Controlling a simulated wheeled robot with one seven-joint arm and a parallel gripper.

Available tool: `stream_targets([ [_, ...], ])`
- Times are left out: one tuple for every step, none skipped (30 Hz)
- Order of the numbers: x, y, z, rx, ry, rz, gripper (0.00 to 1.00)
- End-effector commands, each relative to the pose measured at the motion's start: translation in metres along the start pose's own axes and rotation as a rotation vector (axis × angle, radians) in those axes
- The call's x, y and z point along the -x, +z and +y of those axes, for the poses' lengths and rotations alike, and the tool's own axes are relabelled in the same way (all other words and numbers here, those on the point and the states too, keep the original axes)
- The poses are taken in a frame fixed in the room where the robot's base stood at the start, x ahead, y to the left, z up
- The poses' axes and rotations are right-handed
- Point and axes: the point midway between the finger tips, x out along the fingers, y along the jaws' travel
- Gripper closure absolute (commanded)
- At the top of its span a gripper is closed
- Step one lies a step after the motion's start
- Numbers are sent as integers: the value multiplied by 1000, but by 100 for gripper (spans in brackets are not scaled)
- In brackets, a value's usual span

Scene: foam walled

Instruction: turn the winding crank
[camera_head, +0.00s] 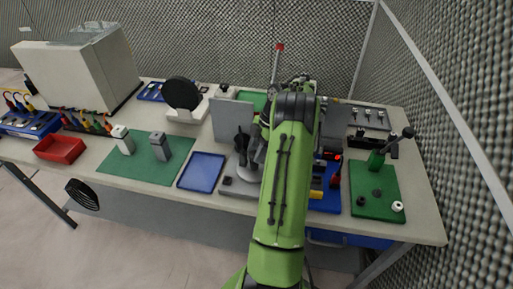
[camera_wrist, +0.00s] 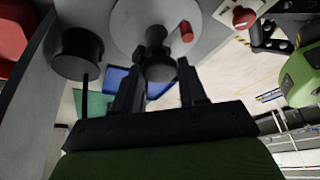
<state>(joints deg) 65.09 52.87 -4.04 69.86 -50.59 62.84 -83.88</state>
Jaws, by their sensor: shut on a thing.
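The winding unit shows in the wrist view as a pale round disc (camera_wrist: 128,22) with a dark crank knob (camera_wrist: 157,62) in front of it. A short red peg (camera_wrist: 187,31) stands on the disc. My gripper (camera_wrist: 158,72) has one dark finger on each side of the knob and is shut on it. In the head view the unit's grey base (camera_head: 236,189) sits at the table's front, left of my green arm. My arm hides the gripper and part of the unit there.
A black drum (camera_wrist: 82,54) and a red button (camera_wrist: 243,17) flank the disc. A blue tray (camera_head: 201,171) and a green mat (camera_head: 133,168) lie to the left. A green board (camera_head: 374,202) with a lever stands on the right. A mesh wall closes the right side.

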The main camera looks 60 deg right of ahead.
Motion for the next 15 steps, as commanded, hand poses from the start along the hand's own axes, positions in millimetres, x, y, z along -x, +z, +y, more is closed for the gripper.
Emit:
stream_targets([
  [1,0,0,15,-10,1,89],
  [1,0,0,26,-15,0,89],
  [0,0,0,40,-20,0,89],
  [0,0,0,50,-24,1,89],
  [0,0,0,59,-27,1,89],
  [0,0,0,70,-32,1,89],
  [0,0,0,79,-35,0,89],
  [0,0,0,86,-38,0,89],
  [0,0,0,96,-43,1,89],
  [0,0,0,102,-45,1,89],
  [0,0,0,107,-48,1,89],
  [0,0,1,113,-50,1,89],
  [0,0,1,118,-51,0,89],
  [0,0,1,121,-52,0,89],
  [0,0,1,126,-54,0,89],
])
